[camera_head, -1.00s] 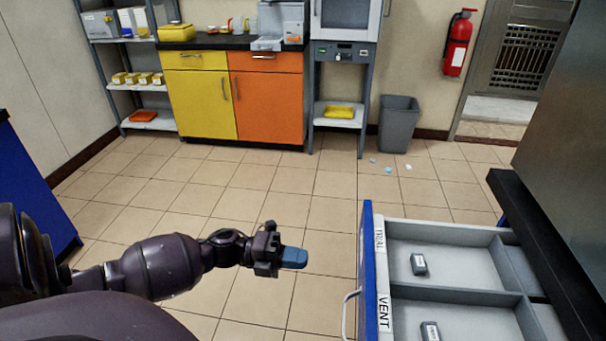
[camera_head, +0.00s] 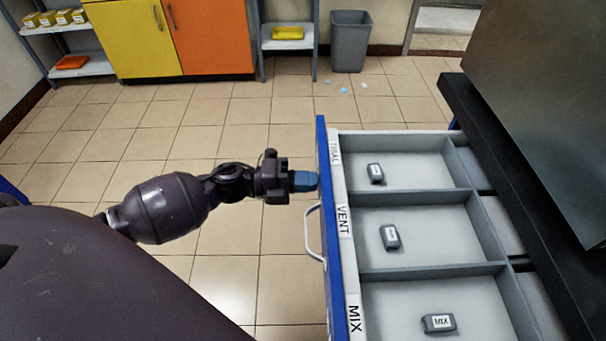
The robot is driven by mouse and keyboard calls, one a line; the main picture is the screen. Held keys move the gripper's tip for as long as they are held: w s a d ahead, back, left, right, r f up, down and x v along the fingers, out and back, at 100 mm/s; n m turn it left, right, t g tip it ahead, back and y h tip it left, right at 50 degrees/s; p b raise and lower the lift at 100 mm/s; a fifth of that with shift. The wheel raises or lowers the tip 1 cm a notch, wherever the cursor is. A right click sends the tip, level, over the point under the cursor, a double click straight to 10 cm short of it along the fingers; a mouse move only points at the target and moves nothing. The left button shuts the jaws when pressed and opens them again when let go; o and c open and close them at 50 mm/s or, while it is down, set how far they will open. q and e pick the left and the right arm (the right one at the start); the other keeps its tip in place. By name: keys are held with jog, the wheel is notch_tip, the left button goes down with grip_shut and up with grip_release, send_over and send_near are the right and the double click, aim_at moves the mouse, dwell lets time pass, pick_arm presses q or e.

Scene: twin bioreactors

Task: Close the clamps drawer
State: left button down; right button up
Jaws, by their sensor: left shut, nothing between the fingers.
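The open drawer (camera_head: 349,296) has a blue front and a grey inside split into compartments. Labels on its front edge read TRIAL, VENT and MIX. A small dark clamp (camera_head: 375,173) lies in the TRIAL compartment, another clamp (camera_head: 390,237) in VENT, and a third clamp (camera_head: 438,323) in MIX. The drawer's pale handle (camera_head: 313,232) sticks out on the left of its front. My left gripper (camera_head: 306,181) is shut and empty, with blue fingertips at the outer face of the blue front, above the handle. I cannot tell whether they touch. My right gripper is not in view.
A dark counter edge (camera_head: 505,150) runs along the right, beside the drawer. A grey bin (camera_head: 349,41) stands at the back, with small scraps on the floor before it. A yellow and orange cabinet (camera_head: 135,40) is at the back left. The tiled floor (camera_head: 226,267) left of the drawer is clear.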

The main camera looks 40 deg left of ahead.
pick_arm(q)
send_near(463, 176)
jog(key=x, duration=0.9)
jog(key=shift+d+f+b, duration=0.2)
jog(key=shift+f+b, duration=0.1)
jog(key=shift+f, duration=0.1)
jog(key=shift+w+d, duration=0.45)
jog(key=shift+d, duration=0.1)
jog(key=shift+w+r, duration=0.1)
jog(key=shift+r, duration=0.2)
jog(key=shift+d+r, duration=0.1)
